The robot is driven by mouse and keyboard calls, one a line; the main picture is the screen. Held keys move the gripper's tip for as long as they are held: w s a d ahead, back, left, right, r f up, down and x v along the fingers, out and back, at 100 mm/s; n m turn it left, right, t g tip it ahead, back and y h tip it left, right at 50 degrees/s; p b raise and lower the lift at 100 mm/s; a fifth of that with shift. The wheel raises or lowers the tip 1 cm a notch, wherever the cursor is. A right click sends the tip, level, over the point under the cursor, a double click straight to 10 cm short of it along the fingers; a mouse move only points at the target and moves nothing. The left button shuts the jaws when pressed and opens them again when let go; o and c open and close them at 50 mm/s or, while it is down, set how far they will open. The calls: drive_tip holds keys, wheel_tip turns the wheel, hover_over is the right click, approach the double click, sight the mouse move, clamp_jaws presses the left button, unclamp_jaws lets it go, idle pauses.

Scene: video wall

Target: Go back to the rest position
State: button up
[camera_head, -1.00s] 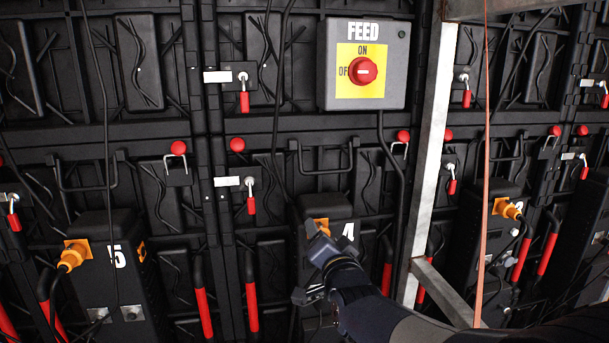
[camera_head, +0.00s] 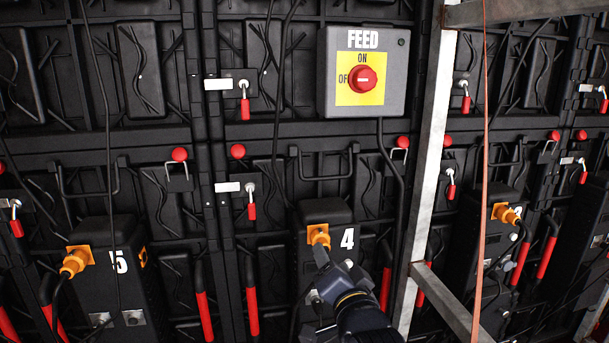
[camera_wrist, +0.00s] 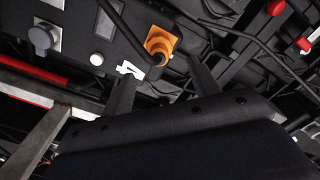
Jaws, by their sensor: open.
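My gripper (camera_head: 319,287) is low in the head view, in front of the black box marked 4 (camera_head: 340,213). In the wrist view its two fingers (camera_wrist: 161,82) are spread apart with nothing seen between them. The orange connector (camera_head: 318,235) on box 4 is just above my gripper in the head view. In the wrist view the connector (camera_wrist: 160,43) lies beyond the fingertips, with a dark round end. I cannot tell whether a cable is plugged into it. My forearm hides the lower part of box 4.
A grey FEED box (camera_head: 391,93) with a red knob (camera_head: 363,79) is above; the knob's white mark lies level. A metal post (camera_head: 428,170) and brace (camera_head: 447,300) stand to the right. Box 5 (camera_head: 97,285) is at left, with an orange plug (camera_head: 75,262). Cables hang nearby.

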sight(323, 240)
drive_tip(key=w, duration=0.2)
drive_tip(key=w+a+b, duration=0.1)
drive_tip(key=w, duration=0.2)
drive_tip(key=w+b, duration=0.1)
drive_tip(key=w, duration=0.1)
drive_tip(key=shift+w+a+f, duration=0.15)
drive_tip(key=shift+w+a, duration=0.15)
drive_tip(key=shift+w, duration=0.1)
drive_tip(key=shift+s+r+n+p, duration=0.15)
drive_tip(key=shift+r+n+p, duration=0.2)
drive_tip(key=shift+p, duration=0.45)
drive_tip(key=shift+n+p, duration=0.4)
drive_tip(key=shift+n, duration=0.05)
drive_tip(key=n+p, duration=0.6)
drive_tip(key=n, duration=0.1)
drive_tip(key=shift+s+a+p, duration=0.1)
drive_tip(key=shift+p, duration=0.3)
drive_tip(key=shift+s+n, duration=0.25)
drive_tip(key=shift+n, duration=0.05)
drive_tip(key=s+d, duration=0.2)
drive_tip(key=s, duration=0.8)
drive_tip(key=shift+f, duration=0.15)
